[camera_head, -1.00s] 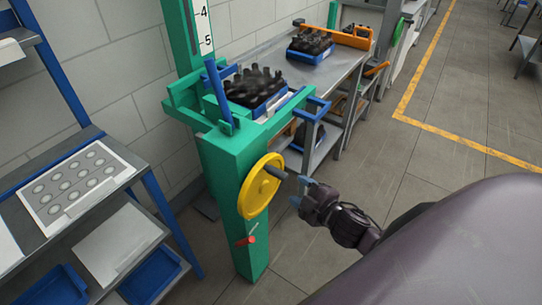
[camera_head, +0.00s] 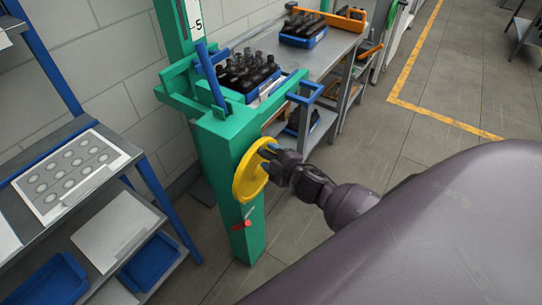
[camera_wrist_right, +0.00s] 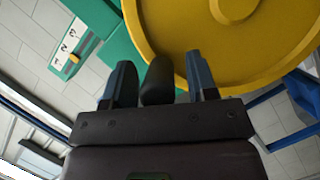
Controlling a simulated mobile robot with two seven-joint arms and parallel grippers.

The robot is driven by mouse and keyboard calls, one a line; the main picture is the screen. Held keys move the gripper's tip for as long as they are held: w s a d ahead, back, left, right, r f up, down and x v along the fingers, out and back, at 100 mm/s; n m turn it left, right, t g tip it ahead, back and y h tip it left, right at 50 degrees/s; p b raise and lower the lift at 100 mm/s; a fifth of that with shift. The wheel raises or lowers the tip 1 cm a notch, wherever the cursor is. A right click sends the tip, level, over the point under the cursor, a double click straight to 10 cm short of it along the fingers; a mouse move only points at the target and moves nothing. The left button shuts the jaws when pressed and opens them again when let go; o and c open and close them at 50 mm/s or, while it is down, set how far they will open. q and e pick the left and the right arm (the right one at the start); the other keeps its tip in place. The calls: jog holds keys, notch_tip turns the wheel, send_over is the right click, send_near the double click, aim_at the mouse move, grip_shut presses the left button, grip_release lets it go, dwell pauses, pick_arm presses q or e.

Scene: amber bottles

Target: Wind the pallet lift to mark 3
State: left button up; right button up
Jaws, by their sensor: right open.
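The green pallet lift (camera_head: 232,135) stands in the middle of the head view, with a yellow handwheel (camera_head: 247,180) on its front. My right gripper (camera_head: 268,152) is at the wheel's upper right rim. In the right wrist view, the wheel (camera_wrist_right: 225,45) fills the upper right, and its dark crank handle (camera_wrist_right: 158,82) stands between my two open fingers (camera_wrist_right: 160,88), with gaps beside it. The white scale (camera_head: 196,20) is cut off at the top; a 5 shows there. The scale also shows small in the wrist view (camera_wrist_right: 68,46). My left gripper is out of view.
A blue crate of dark bottles (camera_head: 262,92) sits at the lift's platform. A second blue crate (camera_head: 303,38) stands on the grey bench behind. A small red grip (camera_head: 241,224) is low on the column.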

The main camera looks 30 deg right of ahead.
jog(key=shift+w, duration=0.15)
jog(key=shift+c, duration=0.2)
grip_shut()
